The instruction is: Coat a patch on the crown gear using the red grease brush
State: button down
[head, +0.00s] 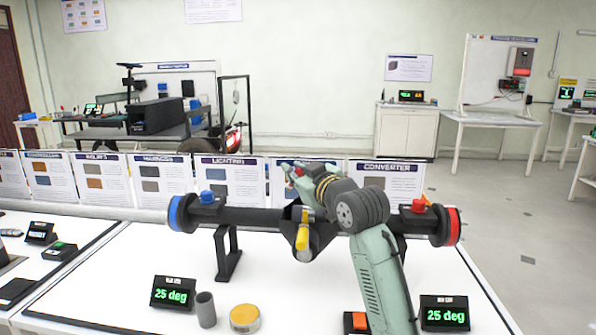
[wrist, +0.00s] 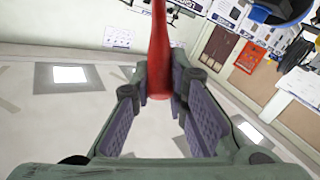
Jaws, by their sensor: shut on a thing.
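My gripper (wrist: 160,88) is shut on the red grease brush (wrist: 160,50), whose red handle runs up between the purple finger pads in the wrist view. In the head view my gripper (head: 298,180) is small, behind and above the dark axle tube (head: 262,217), partly hidden by my wrist. The brush's bristles are out of view. A dark housing (head: 322,238) with a yellow lever (head: 302,232) sits mid-axle, partly behind my arm. I cannot make out the crown gear.
The axle rests on black stands (head: 228,252), with a blue ring (head: 178,213) left and a red ring (head: 453,226) right. A dark cup (head: 205,309), a yellow-topped tin (head: 245,317) and "25 deg" displays (head: 173,294) stand on the white table (head: 120,275). Labelled panels (head: 165,178) line the back.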

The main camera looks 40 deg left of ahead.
jog(key=w+d, duration=0.2)
jog(key=d, duration=0.1)
jog(key=w+d, duration=0.1)
jog(key=shift+d+f, duration=0.1)
jog(key=shift+d, duration=0.2)
dwell(0.4)
jog(key=shift+s, duration=0.1)
jog(key=shift+s+a+p, duration=0.1)
jog(key=shift+s+a, duration=0.35)
jog(key=shift+a, duration=0.35)
jog(key=shift+s+a+p, duration=0.1)
jog(key=shift+s+a, duration=0.4)
jog(key=shift+a, duration=0.25)
jog(key=shift+s+a+p, duration=0.1)
jog(key=shift+s+a, duration=0.35)
jog(key=shift+a, duration=0.35)
jog(key=shift+r+p, duration=2.35)
jog(key=shift+r, duration=0.7)
